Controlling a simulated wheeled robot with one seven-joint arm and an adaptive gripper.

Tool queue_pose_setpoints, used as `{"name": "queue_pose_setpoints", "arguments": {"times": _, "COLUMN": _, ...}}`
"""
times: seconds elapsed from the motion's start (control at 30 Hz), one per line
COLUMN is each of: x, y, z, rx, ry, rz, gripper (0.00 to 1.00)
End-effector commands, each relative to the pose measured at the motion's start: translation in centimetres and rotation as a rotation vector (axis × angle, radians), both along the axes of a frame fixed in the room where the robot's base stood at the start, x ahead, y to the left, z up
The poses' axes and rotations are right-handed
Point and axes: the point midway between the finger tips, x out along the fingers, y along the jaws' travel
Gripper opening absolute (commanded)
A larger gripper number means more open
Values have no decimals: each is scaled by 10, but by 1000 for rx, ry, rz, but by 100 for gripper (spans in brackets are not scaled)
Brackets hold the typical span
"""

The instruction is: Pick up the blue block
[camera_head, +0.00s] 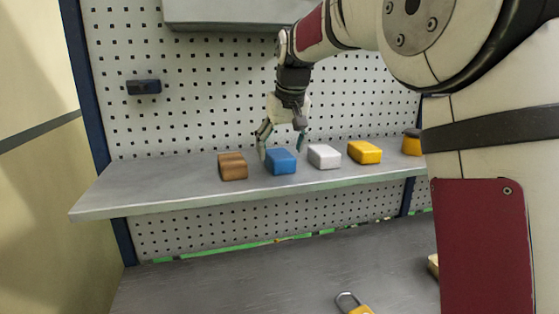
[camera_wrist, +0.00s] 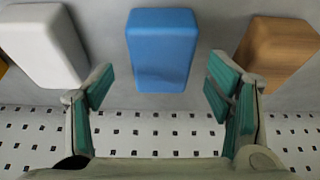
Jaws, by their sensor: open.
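The blue block (camera_head: 281,161) sits on the grey shelf (camera_head: 140,193), between a brown block and a white block. My gripper (camera_head: 281,146) is open and points down just above and behind the blue block, with its fingers spread to either side. In the wrist view the blue block (camera_wrist: 162,48) lies ahead of the gap between the two teal-padded fingers of my gripper (camera_wrist: 160,85). Nothing is between the fingers, and I see no clear contact with the block.
The brown block (camera_head: 232,166) and white block (camera_head: 324,157) flank the blue one closely. A yellow block (camera_head: 365,152) and a yellow item with a dark top (camera_head: 412,142) stand farther right. A perforated panel (camera_head: 200,100) rises behind the shelf. A padlock (camera_head: 353,305) lies on the bench below.

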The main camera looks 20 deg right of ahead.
Motion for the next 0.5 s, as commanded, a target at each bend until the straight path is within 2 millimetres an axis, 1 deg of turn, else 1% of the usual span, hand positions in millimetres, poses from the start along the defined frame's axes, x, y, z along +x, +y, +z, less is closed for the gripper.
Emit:
{"name": "queue_pose_setpoints", "arguments": {"times": 0.03, "x": 1, "y": 2, "z": -8, "rx": 0, "ry": 4, "rz": 0, "gripper": 73}}
{"name": "queue_pose_setpoints", "arguments": {"times": 0.1, "x": 5, "y": 2, "z": -16, "rx": 0, "ry": 3, "rz": 0, "gripper": 73}}
{"name": "queue_pose_setpoints", "arguments": {"times": 0.2, "x": 9, "y": 2, "z": -25, "rx": 0, "ry": 1, "rz": 0, "gripper": 73}}
{"name": "queue_pose_setpoints", "arguments": {"times": 0.47, "x": 11, "y": 2, "z": -29, "rx": 0, "ry": -1, "rz": 0, "gripper": 73}}
{"name": "queue_pose_setpoints", "arguments": {"times": 0.5, "x": 11, "y": 2, "z": -28, "rx": 0, "ry": -1, "rz": 0, "gripper": 71}}
